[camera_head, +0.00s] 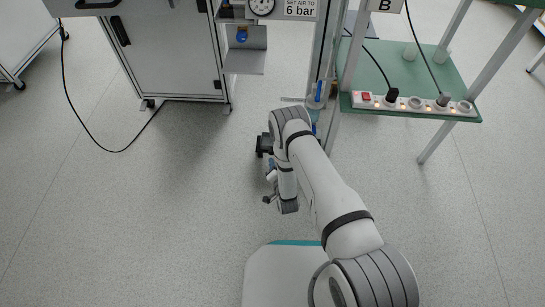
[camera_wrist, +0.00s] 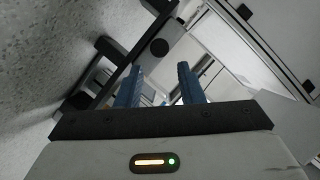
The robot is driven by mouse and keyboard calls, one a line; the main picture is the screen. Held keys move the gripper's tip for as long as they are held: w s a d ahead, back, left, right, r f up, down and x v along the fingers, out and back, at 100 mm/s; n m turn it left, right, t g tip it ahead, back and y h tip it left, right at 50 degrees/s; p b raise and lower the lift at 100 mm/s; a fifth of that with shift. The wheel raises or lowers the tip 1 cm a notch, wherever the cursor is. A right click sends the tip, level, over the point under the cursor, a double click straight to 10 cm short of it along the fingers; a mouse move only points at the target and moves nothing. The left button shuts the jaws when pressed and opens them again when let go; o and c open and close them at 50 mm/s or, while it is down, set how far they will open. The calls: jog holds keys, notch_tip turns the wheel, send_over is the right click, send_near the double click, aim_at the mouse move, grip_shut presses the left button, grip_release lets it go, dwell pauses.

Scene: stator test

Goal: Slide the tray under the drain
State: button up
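My gripper (camera_wrist: 158,68) shows in the wrist view with its two blue fingers wide apart. I see nothing clamped between them. In the head view my wrist is low over the floor, in front of the cabinet, and the fingers are too small to make out. A small unit with a blue bowl (camera_head: 241,35) hangs below the gauge (camera_head: 261,6); it may hold the drain. A grey metal ledge (camera_head: 245,62) lies beneath it. I cannot pick out the tray for certain in either view.
A grey cabinet (camera_head: 172,52) on casters stands at the back left, with a black cable on the floor. A green-topped table (camera_head: 412,72) with a power strip (camera_head: 412,103) stands at the right. A blue-topped bottle (camera_head: 318,91) is by its post.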

jog(key=b+x, duration=0.3)
jog(key=x, duration=0.4)
jog(key=shift+s+f, duration=0.1)
jog(key=shift+f, duration=0.05)
jog(key=shift+w+a, duration=0.1)
jog(key=shift+w, duration=0.3)
grip_shut()
